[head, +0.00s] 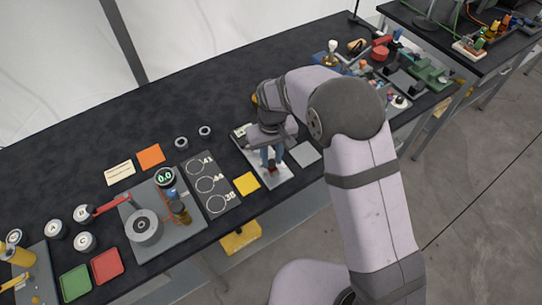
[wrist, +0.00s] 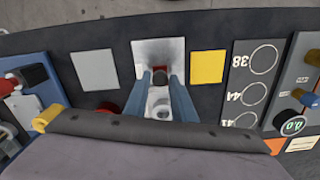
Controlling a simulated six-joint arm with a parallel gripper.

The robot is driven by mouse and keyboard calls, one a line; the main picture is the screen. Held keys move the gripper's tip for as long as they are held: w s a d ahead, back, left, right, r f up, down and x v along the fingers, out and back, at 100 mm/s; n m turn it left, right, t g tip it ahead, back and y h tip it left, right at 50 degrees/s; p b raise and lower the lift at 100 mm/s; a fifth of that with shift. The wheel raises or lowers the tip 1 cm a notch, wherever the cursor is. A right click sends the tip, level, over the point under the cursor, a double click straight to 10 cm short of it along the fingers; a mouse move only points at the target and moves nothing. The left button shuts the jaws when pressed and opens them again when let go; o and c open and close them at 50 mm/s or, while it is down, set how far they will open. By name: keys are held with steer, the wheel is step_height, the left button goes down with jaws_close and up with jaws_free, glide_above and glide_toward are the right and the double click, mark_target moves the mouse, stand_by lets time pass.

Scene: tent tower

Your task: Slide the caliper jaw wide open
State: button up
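The caliper stand appears as a pale metallic plate (head: 282,177) near the front edge of the black table, directly under my gripper. In the wrist view its bare plate (wrist: 158,49) lies just beyond the fingertips. A small dark red part (head: 274,170) shows on it near the fingers. My gripper (wrist: 161,77) points down over the plate, with its two blue fingers apart. A pale grey part with a ring (wrist: 159,106) lies between and below the fingers in the wrist view. Contact between the fingers and the jaw cannot be told. My wrist hides much of the caliper.
A yellow square (head: 246,184) and a board with numbered circles (head: 212,184) lie left of the plate. A grey square (head: 304,153) lies to its right. A scale-like device (head: 188,232) stands further left. Tools and a green vise-like object (head: 432,72) crowd the right end.

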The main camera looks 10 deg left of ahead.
mark_target(272, 162)
steer(key=shift+o, duration=1.3)
steer(key=shift+r, duration=0.15)
steer(key=shift+r+b, duration=1.25)
steer(key=shift+r, duration=2.35)
